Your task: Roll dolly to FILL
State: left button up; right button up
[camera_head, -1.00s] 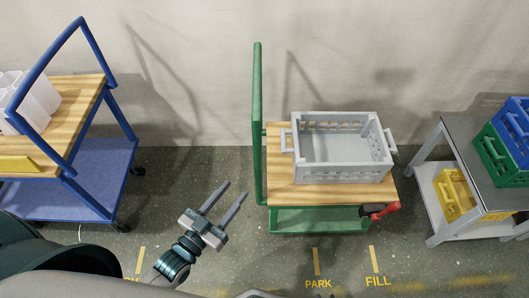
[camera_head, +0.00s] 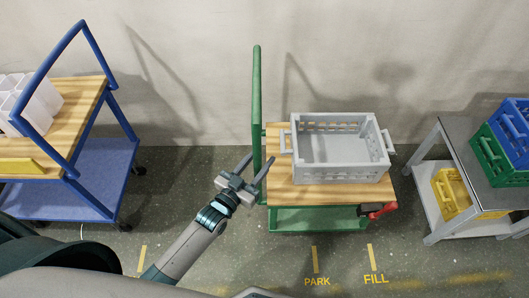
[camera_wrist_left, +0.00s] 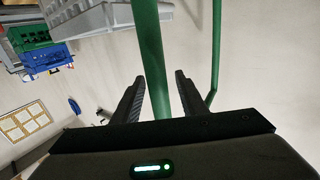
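The dolly is a green cart with a wooden deck (camera_head: 280,190), a tall green push handle (camera_head: 257,95) on its left and a red lever (camera_head: 380,210) at its lower right. A grey crate (camera_head: 340,176) sits on the deck. The dolly stands behind the yellow PARK mark (camera_head: 317,281); the yellow FILL mark (camera_head: 375,279) is to its right. My left gripper (camera_head: 258,164) is open at the handle. In the left wrist view, the green handle post (camera_wrist_left: 153,50) shows between its spread fingers (camera_wrist_left: 158,90), with gaps beside it. My right gripper is out of view.
A blue cart (camera_head: 100,165) with white containers (camera_head: 40,100) stands at the left. A grey table (camera_head: 455,140) with green (camera_head: 490,150) and blue crates stands at the right, a yellow crate (camera_head: 450,195) on its lower shelf. A wall runs behind. Floor in front is clear.

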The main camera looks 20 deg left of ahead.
pick_arm(q)
jog(key=x, duration=0.2)
jog(key=shift+w+d, duration=0.1)
jog(key=shift+w, duration=0.2)
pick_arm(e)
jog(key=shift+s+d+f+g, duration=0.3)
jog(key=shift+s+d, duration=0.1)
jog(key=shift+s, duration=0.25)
pick_arm(q)
grip_shut()
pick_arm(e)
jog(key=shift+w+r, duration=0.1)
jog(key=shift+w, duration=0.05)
pick_arm(q)
jog(key=shift+d, duration=0.1)
